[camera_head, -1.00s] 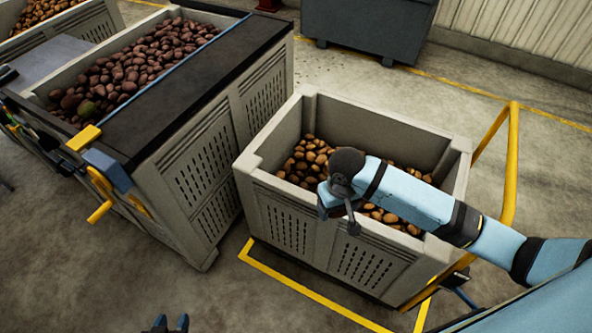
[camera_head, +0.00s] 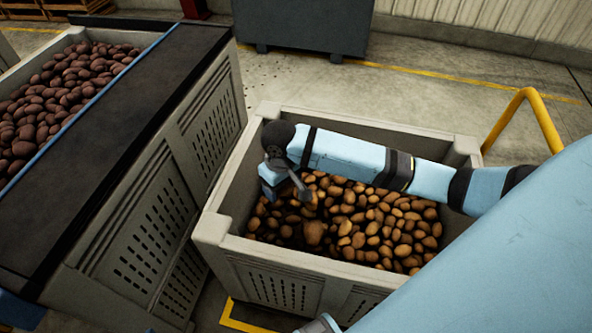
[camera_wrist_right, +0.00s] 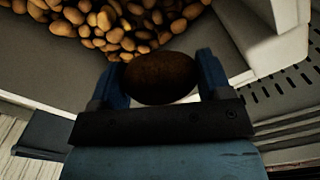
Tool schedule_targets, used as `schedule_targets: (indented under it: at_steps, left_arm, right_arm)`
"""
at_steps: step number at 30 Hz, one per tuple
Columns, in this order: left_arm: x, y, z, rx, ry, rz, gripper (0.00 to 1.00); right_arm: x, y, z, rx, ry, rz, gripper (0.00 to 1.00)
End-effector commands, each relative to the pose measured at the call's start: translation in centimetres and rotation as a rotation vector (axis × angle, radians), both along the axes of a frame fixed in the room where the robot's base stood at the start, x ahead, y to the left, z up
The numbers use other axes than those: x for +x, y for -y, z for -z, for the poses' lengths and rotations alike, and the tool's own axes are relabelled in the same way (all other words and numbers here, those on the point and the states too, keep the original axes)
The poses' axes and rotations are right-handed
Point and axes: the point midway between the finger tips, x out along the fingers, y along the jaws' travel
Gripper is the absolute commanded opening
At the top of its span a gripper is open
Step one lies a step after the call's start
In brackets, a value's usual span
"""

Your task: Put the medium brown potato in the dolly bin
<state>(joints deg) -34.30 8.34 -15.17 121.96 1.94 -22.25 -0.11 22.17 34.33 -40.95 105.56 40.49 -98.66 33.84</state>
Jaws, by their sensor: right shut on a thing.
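The medium brown potato (camera_wrist_right: 160,79) is dark brown and sits between the two blue fingers of my right gripper (camera_wrist_right: 160,70) in the right wrist view. The fingers are shut on its sides. In the head view my right gripper (camera_head: 288,190) is over the left part of the dolly bin (camera_head: 210,228), a grey crate with brown potatoes (camera_head: 375,228) in it. I cannot clearly tell the held potato from those below it there. In the wrist view the bin's potatoes (camera_wrist_right: 110,28) lie beyond the fingers. My left gripper is out of view.
The grader with a dark top (camera_head: 105,120) and a bin of reddish potatoes (camera_head: 50,95) stands at the left. A yellow handle (camera_head: 540,115) rises behind the dolly bin at the right. A dark grey container (camera_head: 300,25) stands at the back.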

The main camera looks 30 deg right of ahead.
Motion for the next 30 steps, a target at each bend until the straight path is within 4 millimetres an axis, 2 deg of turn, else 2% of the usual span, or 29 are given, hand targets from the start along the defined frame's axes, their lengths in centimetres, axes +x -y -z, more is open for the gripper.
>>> schedule_targets:
  at_steps: [1, 3, 9, 15, 23, 26, 30]
  left_arm:
    - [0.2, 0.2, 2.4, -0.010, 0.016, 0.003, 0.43]
    - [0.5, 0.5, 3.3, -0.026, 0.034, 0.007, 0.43]
    - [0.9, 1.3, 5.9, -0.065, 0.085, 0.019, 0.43]
    - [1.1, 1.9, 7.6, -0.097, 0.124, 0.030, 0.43]
    - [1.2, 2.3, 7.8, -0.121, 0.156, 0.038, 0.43]
    - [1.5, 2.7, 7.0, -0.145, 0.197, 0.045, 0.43]
    - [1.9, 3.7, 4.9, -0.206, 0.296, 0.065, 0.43]
  right_arm:
    - [0.7, 0.2, 2.9, -0.001, 0.003, -0.015, 0.46]
    - [1.5, 0.4, 4.5, -0.001, 0.003, -0.038, 0.46]
    - [3.7, 1.0, 8.8, -0.004, 0.004, -0.100, 0.46]
    - [5.4, 1.4, 11.8, -0.003, 0.004, -0.149, 0.46]
    - [6.2, 1.7, 13.3, -0.003, 0.001, -0.178, 0.46]
    - [6.3, 1.7, 14.9, -0.003, -0.001, -0.180, 0.46]
    - [6.2, 1.8, 18.6, -0.004, -0.002, -0.179, 0.46]
